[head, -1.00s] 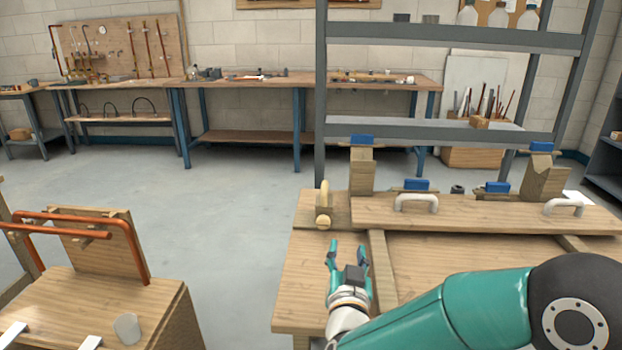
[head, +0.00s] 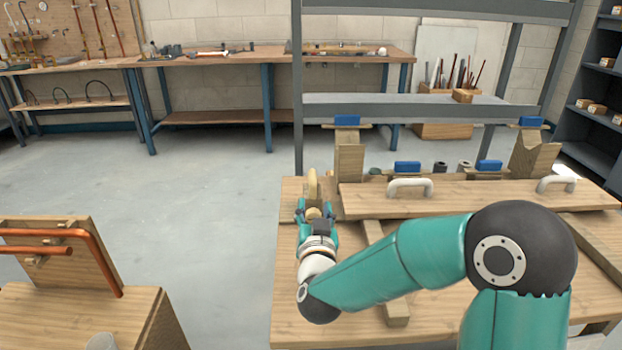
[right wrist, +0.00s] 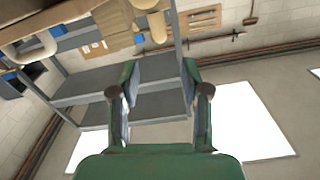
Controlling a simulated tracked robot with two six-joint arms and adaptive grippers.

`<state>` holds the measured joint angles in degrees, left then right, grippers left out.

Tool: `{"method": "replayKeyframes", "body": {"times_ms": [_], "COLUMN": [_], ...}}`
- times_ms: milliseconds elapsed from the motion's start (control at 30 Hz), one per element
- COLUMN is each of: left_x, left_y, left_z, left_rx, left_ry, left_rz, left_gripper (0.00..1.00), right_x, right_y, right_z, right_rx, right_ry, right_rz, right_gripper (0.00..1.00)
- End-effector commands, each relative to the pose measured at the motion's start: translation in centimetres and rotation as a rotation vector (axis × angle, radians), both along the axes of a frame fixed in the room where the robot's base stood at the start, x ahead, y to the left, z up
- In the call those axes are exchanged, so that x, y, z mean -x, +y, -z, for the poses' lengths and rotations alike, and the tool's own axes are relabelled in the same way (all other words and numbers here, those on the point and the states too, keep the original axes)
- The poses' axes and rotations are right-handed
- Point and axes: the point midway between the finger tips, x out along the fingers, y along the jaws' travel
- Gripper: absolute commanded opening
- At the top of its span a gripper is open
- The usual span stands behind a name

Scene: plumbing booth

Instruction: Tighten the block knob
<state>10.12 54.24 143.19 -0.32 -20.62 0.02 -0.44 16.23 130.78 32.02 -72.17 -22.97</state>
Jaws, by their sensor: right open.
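The block knob (head: 313,213) is a round, pale wooden piece at the left end of the workbench. It sits low on the front of an upright, rounded wooden part (head: 312,183). My right gripper (head: 316,210) is open, and its fingers overlap the knob's sides in the head view. In the right wrist view, the open fingers (right wrist: 160,75) have nothing between them. A tan rounded part, probably the knob (right wrist: 157,28), shows just above the fingertips there, apart from them. Whether the fingers touch it cannot be told. My left gripper is not in view.
A wooden board with white handles (head: 409,187) lies on the workbench (head: 290,325), right of the knob. Blue-topped wooden supports (head: 347,162) stand behind it. A grey shelf frame (head: 298,90) rises beyond. A wooden stand with copper pipe (head: 105,265) is at left, across open floor.

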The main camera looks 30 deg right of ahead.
Motion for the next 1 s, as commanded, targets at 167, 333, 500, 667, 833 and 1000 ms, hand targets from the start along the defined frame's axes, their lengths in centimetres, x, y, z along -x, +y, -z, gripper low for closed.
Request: {"method": "replayKeyframes", "body": {"times_ms": [167, 333, 500, 667, 833, 1000], "left_x": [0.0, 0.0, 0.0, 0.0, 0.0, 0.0], "left_y": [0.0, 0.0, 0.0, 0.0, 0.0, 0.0], "left_z": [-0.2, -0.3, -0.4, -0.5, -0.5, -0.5], "left_rx": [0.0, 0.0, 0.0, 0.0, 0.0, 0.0], "left_ry": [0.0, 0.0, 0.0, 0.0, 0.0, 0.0], "left_rz": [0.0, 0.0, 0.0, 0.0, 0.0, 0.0], "left_gripper": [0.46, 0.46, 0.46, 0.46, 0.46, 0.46], "right_x": [-3.4, -6.6, -9.2, -10.6, -11.1, -11.2], "right_y": [-2.1, -4.0, -5.5, -6.2, -6.5, -6.5], "right_z": [0.0, 0.1, 0.0, 0.0, 0.1, 0.0], "right_rx": [0.001, 0.001, 0.001, 0.001, 0.0, 0.0], "right_ry": [0.001, 0.002, 0.0, 0.001, 0.001, 0.001], "right_rz": [0.002, 0.0, -0.003, -0.004, -0.005, -0.006], "right_gripper": [0.46, 0.46, 0.46, 0.46, 0.46, 0.46]}}
